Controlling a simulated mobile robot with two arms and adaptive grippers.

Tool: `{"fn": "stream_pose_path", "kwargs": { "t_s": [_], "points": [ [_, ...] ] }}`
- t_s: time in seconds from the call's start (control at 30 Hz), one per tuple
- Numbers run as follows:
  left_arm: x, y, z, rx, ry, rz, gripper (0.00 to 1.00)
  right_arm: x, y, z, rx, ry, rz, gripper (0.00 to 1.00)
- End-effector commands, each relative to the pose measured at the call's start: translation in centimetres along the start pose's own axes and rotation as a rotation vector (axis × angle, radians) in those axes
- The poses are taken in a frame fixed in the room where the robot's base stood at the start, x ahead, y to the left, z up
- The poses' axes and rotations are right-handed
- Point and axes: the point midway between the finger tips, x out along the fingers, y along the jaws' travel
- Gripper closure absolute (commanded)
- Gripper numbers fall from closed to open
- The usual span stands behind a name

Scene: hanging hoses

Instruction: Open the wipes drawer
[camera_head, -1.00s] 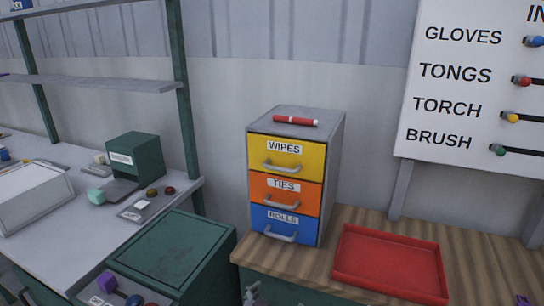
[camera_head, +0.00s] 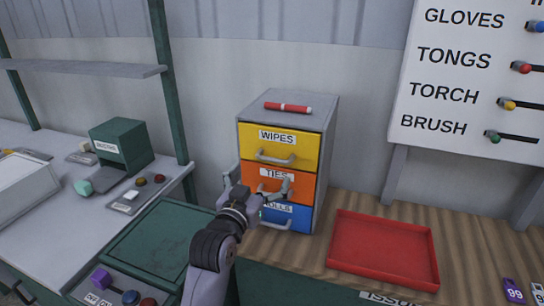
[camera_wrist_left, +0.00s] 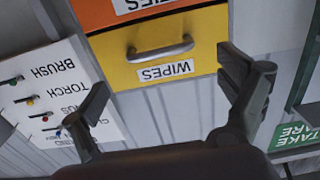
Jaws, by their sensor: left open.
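The yellow wipes drawer (camera_head: 300,150) is the top one of a grey cabinet and is shut, with a grey bar handle (camera_head: 275,158) below its label. In the left wrist view the drawer (camera_wrist_left: 205,50) and its handle (camera_wrist_left: 160,51) appear upside down between my spread fingers. My left gripper (camera_head: 257,187) is open and empty, in front of the cabinet around the height of the orange ties drawer (camera_head: 300,184). It partly hides the ties drawer and the blue rolls drawer (camera_head: 298,219) below. My fingers stand apart from the wipes handle. My right gripper is not in view.
A red marker (camera_head: 288,107) lies on the cabinet top. A red tray (camera_head: 385,280) sits on the wooden counter to the right. A green lidded bin (camera_head: 155,245) stands at the lower left. A label board (camera_head: 475,80) hangs at the upper right.

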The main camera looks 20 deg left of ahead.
Motion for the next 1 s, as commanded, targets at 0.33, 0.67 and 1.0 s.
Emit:
{"fn": "stream_pose_path", "kwargs": {
  "t_s": [0.33,0.67,1.0],
  "points": [
    [6.6,0.0,-0.2,0.0,0.0,0.0,0.07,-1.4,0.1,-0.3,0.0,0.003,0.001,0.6],
    [8.3,0.0,0.0,0.0,0.0,0.0,0.07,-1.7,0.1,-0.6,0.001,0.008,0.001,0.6],
    [8.3,0.0,0.0,0.001,0.0,0.0,0.17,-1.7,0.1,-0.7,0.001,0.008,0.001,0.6]
  ]
}}
